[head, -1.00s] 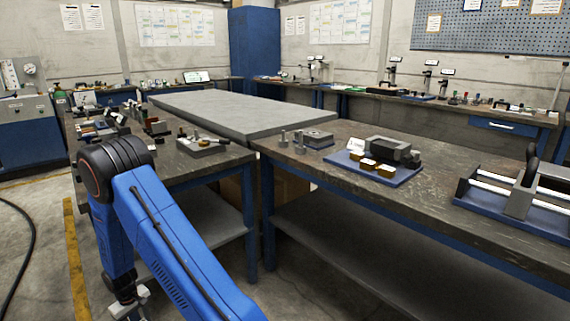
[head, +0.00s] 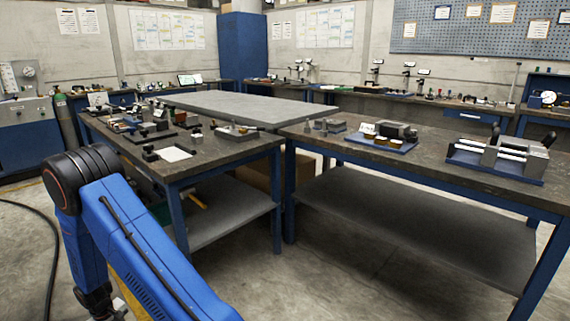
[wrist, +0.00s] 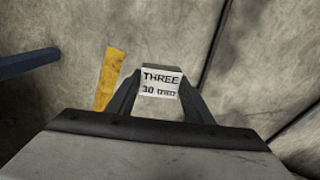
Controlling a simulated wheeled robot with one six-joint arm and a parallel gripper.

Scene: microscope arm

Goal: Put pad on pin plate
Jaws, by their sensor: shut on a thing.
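In the wrist view my gripper (wrist: 157,100) is shut on a small pale pad (wrist: 159,83), whose face is lettered THREE and 30, with smaller marks I cannot read. The pad sits between the fingertips, with floor behind it. In the head view the blue arm hangs down at the lower left, in front of the left bench, and the gripper is mostly cut off by the bottom edge. A small grey plate with upright pieces (head: 238,133) stands near the left bench's right corner. It may be the pin plate; it is too small to be sure.
The left bench (head: 225,155) carries several small fixtures and a white sheet (head: 175,154). The right bench (head: 455,165) holds a blue tray with blocks (head: 378,146) and a blue-based rail fixture (head: 492,172). Open floor (head: 350,285) lies in front. A yellow strip (wrist: 107,80) marks the floor.

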